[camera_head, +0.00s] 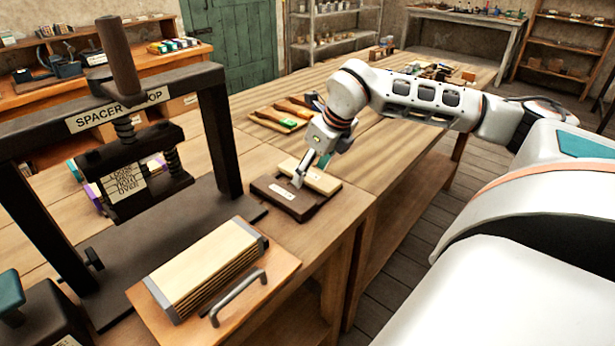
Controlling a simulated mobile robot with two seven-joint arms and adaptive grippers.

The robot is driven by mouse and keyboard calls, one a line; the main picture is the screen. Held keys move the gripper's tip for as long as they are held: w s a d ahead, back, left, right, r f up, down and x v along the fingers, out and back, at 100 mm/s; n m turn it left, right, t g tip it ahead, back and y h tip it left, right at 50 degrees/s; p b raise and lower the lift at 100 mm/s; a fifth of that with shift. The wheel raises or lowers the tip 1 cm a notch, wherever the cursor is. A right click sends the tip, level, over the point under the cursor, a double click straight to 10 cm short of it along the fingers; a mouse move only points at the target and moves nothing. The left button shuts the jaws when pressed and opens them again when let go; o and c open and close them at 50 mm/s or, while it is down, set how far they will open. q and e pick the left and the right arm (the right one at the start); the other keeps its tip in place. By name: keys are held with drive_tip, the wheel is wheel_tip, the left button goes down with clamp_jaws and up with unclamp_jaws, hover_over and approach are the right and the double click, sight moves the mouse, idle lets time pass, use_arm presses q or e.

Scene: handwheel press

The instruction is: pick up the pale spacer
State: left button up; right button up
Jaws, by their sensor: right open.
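The pale spacer (325,183) appears to be the light wooden bar lying on a dark brown tray (292,208) near the front edge of the bench. A white label is on the tray's front part. My right gripper (304,172) reaches down from above, with its fingers over the tray at the spacer's left part. It is open and partly covers the spacer. I cannot tell whether a finger touches the spacer or the tray. My left gripper is not in view.
A dark handwheel press (212,130) stands at the left. In front of it, a board with a metal handle (238,298) carries a pale layered block (205,268). A wooden holder with colored pieces (283,118) lies behind the tray. The bench right of the tray is clear.

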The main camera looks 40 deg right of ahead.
drive_tip(key=shift+r, duration=0.1)
drive_tip(key=c, duration=1.2)
drive_tip(key=shift+c, duration=0.2)
drive_tip(key=shift+r, duration=0.15)
